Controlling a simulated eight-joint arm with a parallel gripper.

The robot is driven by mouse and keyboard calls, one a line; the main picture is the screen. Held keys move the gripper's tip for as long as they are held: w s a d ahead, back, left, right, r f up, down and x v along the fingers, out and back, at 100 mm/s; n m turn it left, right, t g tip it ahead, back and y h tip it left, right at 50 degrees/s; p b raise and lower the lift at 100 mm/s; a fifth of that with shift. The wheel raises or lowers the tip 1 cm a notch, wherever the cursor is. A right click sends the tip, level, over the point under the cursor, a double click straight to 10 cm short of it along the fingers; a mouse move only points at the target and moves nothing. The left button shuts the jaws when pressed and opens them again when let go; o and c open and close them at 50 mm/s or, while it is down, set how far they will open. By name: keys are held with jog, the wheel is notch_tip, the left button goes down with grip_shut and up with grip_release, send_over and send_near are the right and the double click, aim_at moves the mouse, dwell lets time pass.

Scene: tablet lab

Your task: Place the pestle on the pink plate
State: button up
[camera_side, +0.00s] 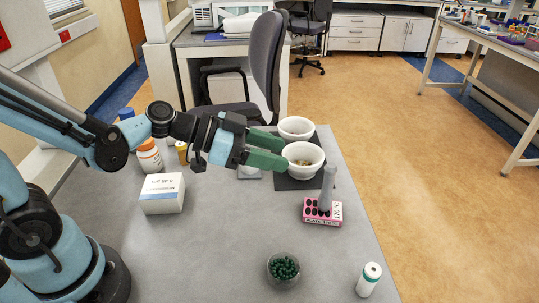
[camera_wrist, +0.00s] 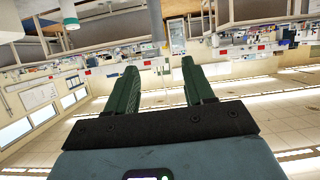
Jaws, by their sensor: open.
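The grey pestle (camera_side: 327,186) stands upright on the pink plate (camera_side: 322,213), which has rows of dark wells, at the right part of the grey table in the side view. My gripper (camera_side: 284,149) is open and empty, with its green fingers above the table, to the left of and higher than the pestle, in front of the white bowls. In the wrist view my gripper (camera_wrist: 157,85) shows two green fingers apart with nothing between them. The pestle and plate are not in the wrist view.
Two white bowls (camera_side: 304,169) (camera_side: 296,128) stand on a dark mat (camera_side: 290,184). A white box (camera_side: 162,194) and bottles (camera_side: 149,156) are at left. A dish of green beads (camera_side: 283,268) and a white bottle (camera_side: 368,280) are at the front. The table's middle is clear.

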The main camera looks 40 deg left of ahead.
jog(key=s+a+n+g+y, duration=0.1)
jog(key=s+a+n+y, duration=0.2)
jog(key=a, duration=0.3)
jog(key=s+a+f+n+g+y, duration=0.1)
jog(key=s+a+n+y, duration=0.3)
jog(key=a+n+y, duration=0.1)
jog(key=shift+a+n+g+y, duration=0.3)
jog(key=shift+a+y, duration=0.15)
jog(key=shift+y, duration=0.35)
jog(key=shift+s, duration=0.1)
